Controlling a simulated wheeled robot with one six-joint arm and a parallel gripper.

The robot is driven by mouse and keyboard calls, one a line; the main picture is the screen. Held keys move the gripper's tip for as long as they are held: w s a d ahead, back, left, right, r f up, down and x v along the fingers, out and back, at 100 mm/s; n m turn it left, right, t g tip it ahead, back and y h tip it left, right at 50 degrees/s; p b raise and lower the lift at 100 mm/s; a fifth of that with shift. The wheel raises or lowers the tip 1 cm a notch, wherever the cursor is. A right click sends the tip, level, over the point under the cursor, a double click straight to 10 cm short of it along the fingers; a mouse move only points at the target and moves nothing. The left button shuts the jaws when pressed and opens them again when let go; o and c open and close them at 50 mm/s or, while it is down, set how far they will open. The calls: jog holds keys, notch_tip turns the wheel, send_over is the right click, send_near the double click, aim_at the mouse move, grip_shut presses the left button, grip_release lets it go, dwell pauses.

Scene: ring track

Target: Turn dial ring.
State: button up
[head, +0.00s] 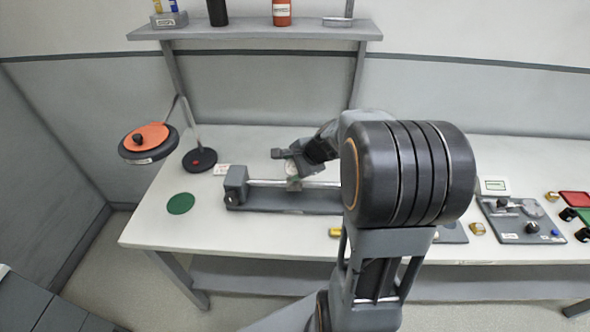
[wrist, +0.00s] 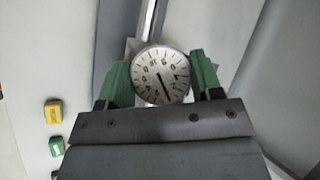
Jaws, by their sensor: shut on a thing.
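A round white dial (wrist: 161,75) with black numbers and a dark pointer fills the space between the two green fingers in the wrist view. My gripper (wrist: 162,80) is shut on the dial ring, one finger on each side of its rim. In the head view the dial (head: 292,169) is small and pale, on a grey carriage on the metal rail (head: 315,184). My gripper (head: 293,175) reaches it from above and behind my arm. My arm hides the right end of the rail and its base.
A lamp-like stand with an orange disc (head: 147,137) is at the left. A green round mat (head: 181,204) lies on the white table (head: 160,226). Yellow (wrist: 53,111) and green blocks lie near the rail. A device panel (head: 521,219) stands at the right. A shelf (head: 260,30) runs above.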

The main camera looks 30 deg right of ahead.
dwell(0.3)
jog(key=o, duration=0.9)
jog(key=v, duration=1.4)
jog(key=shift+f+p, duration=0.1)
jog(key=shift+p, duration=0.25)
jog(key=shift+d, duration=0.1)
